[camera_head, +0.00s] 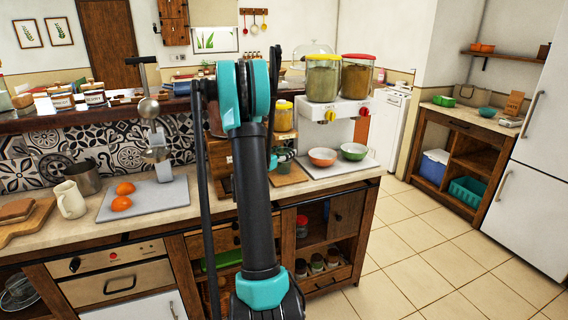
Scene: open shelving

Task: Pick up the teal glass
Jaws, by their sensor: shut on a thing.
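My arm rises through the middle of the head view and hides much of the counter behind it. A small black and teal part of my gripper (283,157) shows just right of the arm, above the counter and in front of the wooden shelf unit. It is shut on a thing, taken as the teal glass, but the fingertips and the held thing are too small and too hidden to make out. I cannot pick out the teal glass clearly anywhere else in view.
Two bowls, orange (322,157) and green (353,151), sit on the dispenser's tray right of the gripper. Two large jars (323,78) stand on top. A grey board (150,199) with orange fruit and a white jug (70,199) are left. Floor at right is clear.

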